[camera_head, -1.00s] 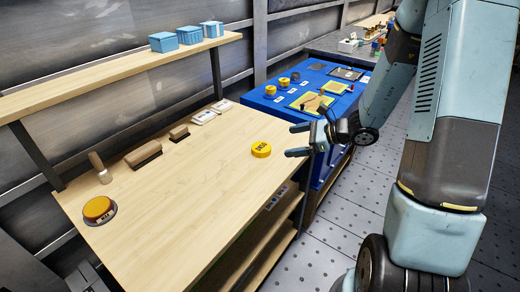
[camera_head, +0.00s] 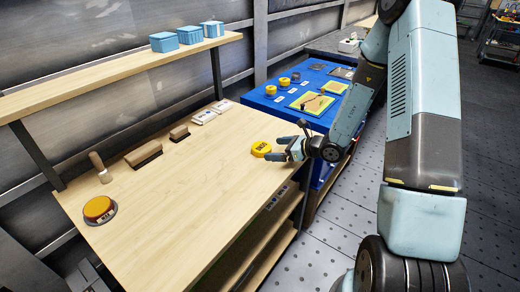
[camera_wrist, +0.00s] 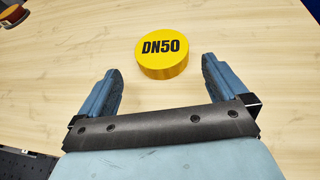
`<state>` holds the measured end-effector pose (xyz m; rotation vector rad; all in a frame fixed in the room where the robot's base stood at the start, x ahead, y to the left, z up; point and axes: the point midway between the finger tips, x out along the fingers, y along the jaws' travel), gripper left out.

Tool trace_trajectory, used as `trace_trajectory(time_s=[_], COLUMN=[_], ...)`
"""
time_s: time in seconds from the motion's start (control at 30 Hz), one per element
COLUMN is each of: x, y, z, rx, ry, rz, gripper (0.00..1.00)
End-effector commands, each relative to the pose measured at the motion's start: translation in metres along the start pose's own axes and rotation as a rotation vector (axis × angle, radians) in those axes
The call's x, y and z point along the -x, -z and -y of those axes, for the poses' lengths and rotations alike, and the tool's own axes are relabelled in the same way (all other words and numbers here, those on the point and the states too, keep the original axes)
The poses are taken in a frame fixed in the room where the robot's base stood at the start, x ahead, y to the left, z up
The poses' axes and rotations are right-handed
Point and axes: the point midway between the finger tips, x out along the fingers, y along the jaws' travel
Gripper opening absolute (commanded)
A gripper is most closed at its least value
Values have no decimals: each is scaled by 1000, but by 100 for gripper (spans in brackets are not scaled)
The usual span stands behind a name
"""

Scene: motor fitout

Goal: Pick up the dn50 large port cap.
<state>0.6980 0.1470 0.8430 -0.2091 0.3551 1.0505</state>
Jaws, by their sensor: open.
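The DN50 large port cap (camera_head: 261,149) is a yellow disc with black "DN50" lettering, lying flat near the right edge of the wooden bench. In the wrist view the cap (camera_wrist: 163,58) sits just beyond the fingertips, roughly centred between them. My gripper (camera_head: 272,150) is open and empty, just right of the cap. In the wrist view its two blue-grey fingers (camera_wrist: 160,75) are spread wider than the cap, and nothing is between them.
The wooden bench (camera_head: 190,210) is clear around the cap. An orange round piece on a dark base (camera_head: 98,209) and several brushes (camera_head: 143,154) stand at left and back. A blue table (camera_head: 262,101) with yellow caps and mats lies beyond. A shelf (camera_head: 110,72) holds blue boxes.

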Motion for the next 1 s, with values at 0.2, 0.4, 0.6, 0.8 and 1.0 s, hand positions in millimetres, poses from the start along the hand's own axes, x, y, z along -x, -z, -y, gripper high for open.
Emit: trace_trajectory(time_s=[0.2, 0.4, 0.6, 0.8, 1.0], x=[-9, -32, -54, -56, -56], y=[-1, -5, -6, -6, -6], z=[0, 3, 4, 4, 4], rx=[0, 0, -1, -1, 0], ry=[-1, -2, -1, -1, -1], rz=[1, 0, 0, 0, 0], gripper=[100, 100, 100, 100, 85])
